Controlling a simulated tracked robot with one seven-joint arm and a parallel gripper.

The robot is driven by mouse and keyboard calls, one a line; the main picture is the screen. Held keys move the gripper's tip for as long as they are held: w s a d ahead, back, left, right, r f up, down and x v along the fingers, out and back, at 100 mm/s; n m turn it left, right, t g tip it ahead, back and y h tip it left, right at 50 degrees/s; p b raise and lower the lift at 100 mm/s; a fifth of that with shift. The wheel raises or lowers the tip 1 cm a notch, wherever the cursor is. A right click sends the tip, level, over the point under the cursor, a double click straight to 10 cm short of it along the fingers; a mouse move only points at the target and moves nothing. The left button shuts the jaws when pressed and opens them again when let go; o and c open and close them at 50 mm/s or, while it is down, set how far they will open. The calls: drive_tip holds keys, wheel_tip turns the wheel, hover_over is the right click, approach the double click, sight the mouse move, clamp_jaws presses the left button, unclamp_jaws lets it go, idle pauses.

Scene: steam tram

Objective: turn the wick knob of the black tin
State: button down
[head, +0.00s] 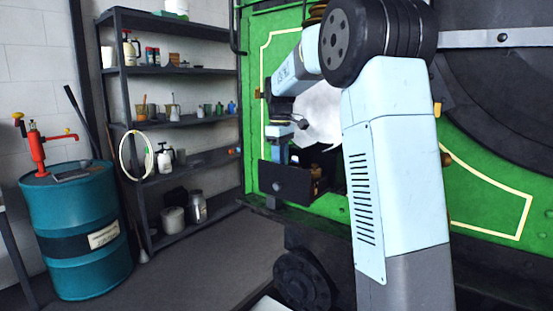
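My gripper (279,152) is at the end of my light blue arm, in front of an opening in the green tram side. It points down, just above a dark flat panel. Its fingertips are small and partly hidden, so I cannot tell whether it is open or shut. The dark panel (286,184) stands at the lower edge of the opening and has a small round spot on its face. I cannot tell whether it belongs to the black tin. Small brass-coloured parts (318,182) show behind it. No wick knob can be made out; my arm hides the opening's right part.
The green tram side (490,190) fills the right. A dark shelf rack (185,121) with bottles, cans and jars stands left of it. A teal drum (75,215) with a red pump (37,150) is at far left. The floor (195,265) between is clear.

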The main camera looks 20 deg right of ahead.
drive_tip(key=m, duration=2.2)
drive_tip(key=shift+m, duration=0.3)
idle(0.3)
drive_tip(key=c, duration=0.9)
unclamp_jaws()
wheel_tip(320, 180, up, 14)
drive_tip(key=shift+f, duration=0.1)
